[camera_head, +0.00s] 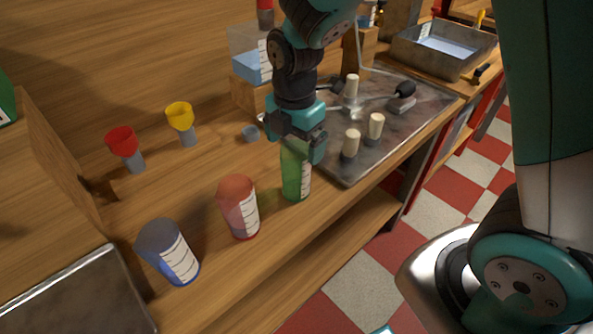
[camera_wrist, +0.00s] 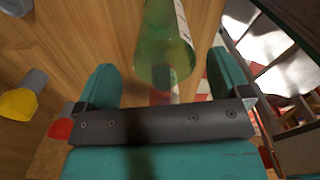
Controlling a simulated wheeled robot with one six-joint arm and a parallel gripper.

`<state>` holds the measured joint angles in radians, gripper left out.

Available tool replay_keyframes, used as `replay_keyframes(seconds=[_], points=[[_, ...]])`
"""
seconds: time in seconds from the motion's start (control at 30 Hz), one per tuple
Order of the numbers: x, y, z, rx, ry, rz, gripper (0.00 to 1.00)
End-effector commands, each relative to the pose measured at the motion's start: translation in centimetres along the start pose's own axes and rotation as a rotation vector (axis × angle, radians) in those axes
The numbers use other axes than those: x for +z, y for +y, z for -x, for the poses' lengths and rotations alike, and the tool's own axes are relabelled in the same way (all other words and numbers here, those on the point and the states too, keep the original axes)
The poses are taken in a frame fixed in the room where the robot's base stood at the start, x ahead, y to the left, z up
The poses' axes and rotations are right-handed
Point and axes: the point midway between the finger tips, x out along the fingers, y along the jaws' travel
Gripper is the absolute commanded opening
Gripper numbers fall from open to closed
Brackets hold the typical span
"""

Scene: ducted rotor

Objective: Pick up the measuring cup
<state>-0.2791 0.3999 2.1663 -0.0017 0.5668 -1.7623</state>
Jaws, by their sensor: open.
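Three measuring cups with white scale strips stand in a row on the wooden counter: a blue one (camera_head: 168,252), a red one (camera_head: 238,207) and a green one (camera_head: 296,177). My gripper (camera_head: 303,146) is over the green cup in the head view and hides its upper part. In the wrist view the gripper (camera_wrist: 162,66) is open, one teal finger on each side. The green cup (camera_wrist: 165,45) shows in the gap between the fingers, with no visible contact. I cannot tell how far down the fingers reach beside it.
A red funnel (camera_head: 122,142) and a yellow funnel (camera_head: 181,117) stand behind the cups. A metal plate (camera_head: 365,150) with pale pegs lies right of the gripper. A metal tray (camera_head: 78,297) is at the front left, and a basin (camera_head: 443,47) at the back right.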

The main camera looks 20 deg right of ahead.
Motion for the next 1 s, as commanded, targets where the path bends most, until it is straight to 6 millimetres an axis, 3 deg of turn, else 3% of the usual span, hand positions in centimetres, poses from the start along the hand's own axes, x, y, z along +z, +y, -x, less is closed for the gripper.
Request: replay_keyframes(seconds=[0.23, 0.53, 0.77, 0.8, 1.0], points=[[-0.2, -0.5, -3.7, -0.004, 0.001, 0.0, 0.95], [-0.2, -0.4, -4.3, -0.001, 0.0, 0.0, 0.95], [-0.2, -0.4, -4.3, -0.001, 0.0, 0.0, 0.44], [-0.2, -0.4, -4.3, -0.001, 0.0, 0.0, 0.41], [-0.2, -0.4, -4.3, -0.001, 0.0, 0.0, 0.41]])
